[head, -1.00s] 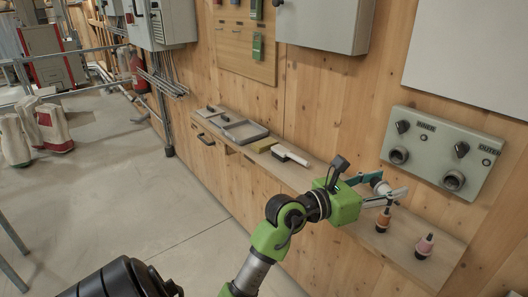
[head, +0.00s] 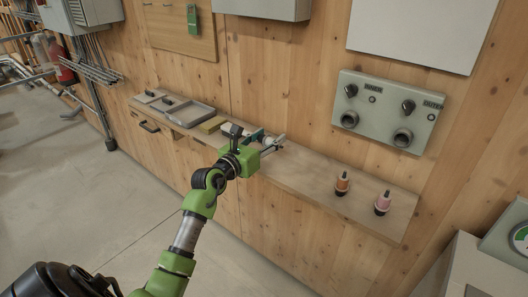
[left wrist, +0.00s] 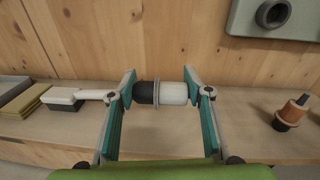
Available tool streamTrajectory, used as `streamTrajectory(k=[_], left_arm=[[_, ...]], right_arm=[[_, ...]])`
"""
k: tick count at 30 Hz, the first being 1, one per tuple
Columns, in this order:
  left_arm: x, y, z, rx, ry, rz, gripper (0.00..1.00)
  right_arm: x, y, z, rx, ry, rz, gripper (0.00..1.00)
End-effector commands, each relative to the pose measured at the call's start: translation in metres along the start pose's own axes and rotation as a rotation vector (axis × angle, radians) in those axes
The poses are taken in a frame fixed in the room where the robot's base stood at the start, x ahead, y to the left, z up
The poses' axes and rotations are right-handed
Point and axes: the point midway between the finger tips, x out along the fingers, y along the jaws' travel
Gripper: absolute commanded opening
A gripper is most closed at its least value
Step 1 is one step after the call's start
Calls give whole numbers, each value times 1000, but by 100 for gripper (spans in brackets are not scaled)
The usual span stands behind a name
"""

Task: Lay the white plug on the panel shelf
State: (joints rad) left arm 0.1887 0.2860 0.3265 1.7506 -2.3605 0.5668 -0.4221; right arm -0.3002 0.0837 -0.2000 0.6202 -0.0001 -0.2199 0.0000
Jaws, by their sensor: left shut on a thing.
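The white plug (left wrist: 174,93), with a black end and a grey flange, lies sideways between the teal finger pads of my left gripper (left wrist: 161,93) in the left wrist view. The gripper (head: 268,141) is shut on it. In the head view the gripper is over the panel shelf (head: 310,172), a long wooden ledge on the wall, just right of the brush. The fingers mostly hide the plug there. I cannot tell whether the plug touches the shelf. An orange plug (head: 342,184) and a pink plug (head: 383,203) stand upright farther right. My right gripper is not in view.
A white brush (left wrist: 72,97), a yellow sponge (head: 212,125) and a grey tray (head: 188,112) lie on the shelf's left part. A socket panel (head: 388,108) hangs above the right part. The shelf between my gripper and the orange plug is clear.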

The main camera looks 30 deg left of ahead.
Motion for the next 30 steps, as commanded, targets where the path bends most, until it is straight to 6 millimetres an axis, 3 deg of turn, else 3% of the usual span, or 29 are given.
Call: streamTrajectory(k=[1, 3, 11, 18, 30], left_arm=[[7, 7, -16, -1, 8, 0, 20], [15, 14, -27, 1, 6, 0, 20], [30, 28, -46, -1, 3, -1, 20], [35, 34, -77, -1, 4, 0, 20], [35, 33, -83, 0, 3, -1, 20]], right_arm=[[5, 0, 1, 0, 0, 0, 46], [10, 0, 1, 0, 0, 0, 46], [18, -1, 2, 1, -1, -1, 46], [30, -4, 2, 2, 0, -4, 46], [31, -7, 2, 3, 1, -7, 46]])
